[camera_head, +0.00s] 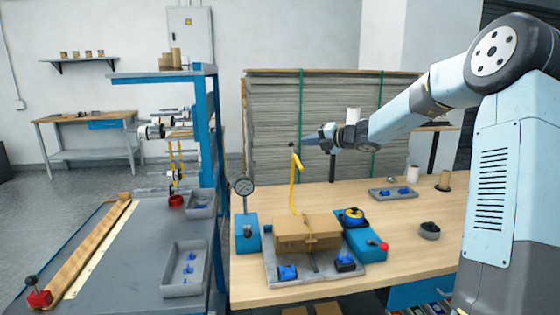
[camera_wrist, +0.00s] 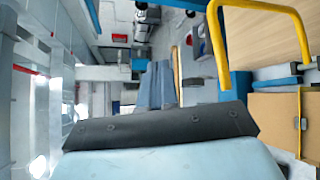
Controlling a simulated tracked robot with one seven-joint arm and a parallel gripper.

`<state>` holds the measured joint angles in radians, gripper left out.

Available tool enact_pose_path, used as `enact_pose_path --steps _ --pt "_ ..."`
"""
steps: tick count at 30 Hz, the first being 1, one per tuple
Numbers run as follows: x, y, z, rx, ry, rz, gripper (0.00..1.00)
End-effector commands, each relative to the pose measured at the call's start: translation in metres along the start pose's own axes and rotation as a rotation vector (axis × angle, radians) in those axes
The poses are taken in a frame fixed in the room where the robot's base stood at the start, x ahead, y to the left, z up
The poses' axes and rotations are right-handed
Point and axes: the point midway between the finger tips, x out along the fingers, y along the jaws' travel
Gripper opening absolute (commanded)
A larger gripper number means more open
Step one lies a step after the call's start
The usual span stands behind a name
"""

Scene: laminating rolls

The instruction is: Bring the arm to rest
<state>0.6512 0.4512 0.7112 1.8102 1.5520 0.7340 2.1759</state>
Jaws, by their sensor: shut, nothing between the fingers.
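My arm reaches leftward from the right side of the head view, over the wooden bench (camera_head: 420,230). My gripper (camera_head: 306,141) is at its end, shut and empty, held in the air above the bench. Its blue-grey fingers also show side by side in the wrist view (camera_wrist: 159,66). A yellow curved bar (camera_head: 295,185) rises just below and left of the gripper tips; it also shows at the upper right of the wrist view (camera_wrist: 221,50). The gripper looks apart from the bar, but the exact gap is hard to tell.
A cardboard box (camera_head: 305,232) sits on a grey plate (camera_head: 340,276) below the gripper. A blue unit (camera_head: 365,242) with a red knob stands right. A blue post (camera_head: 207,130) rises beyond the bench's left edge.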

Motion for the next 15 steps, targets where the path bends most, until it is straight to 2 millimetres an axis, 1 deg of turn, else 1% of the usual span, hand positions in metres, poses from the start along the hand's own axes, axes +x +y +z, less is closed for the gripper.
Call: enact_pose_path --steps 1,3,8,9,11,15 --pt "0.000 0.009 -0.018 -0.114 0.037 -0.031 0.00" --pt "-0.004 0.015 -0.041 -0.279 0.091 -0.070 0.00" --pt "-0.018 0.027 -0.090 -0.650 0.223 -0.141 0.00" --pt "-0.023 0.030 -0.101 -0.739 0.257 -0.155 0.00" --pt "-0.032 0.033 -0.117 -0.875 0.311 -0.173 0.00" --pt "-0.055 0.040 -0.152 -1.179 0.440 -0.203 0.00"
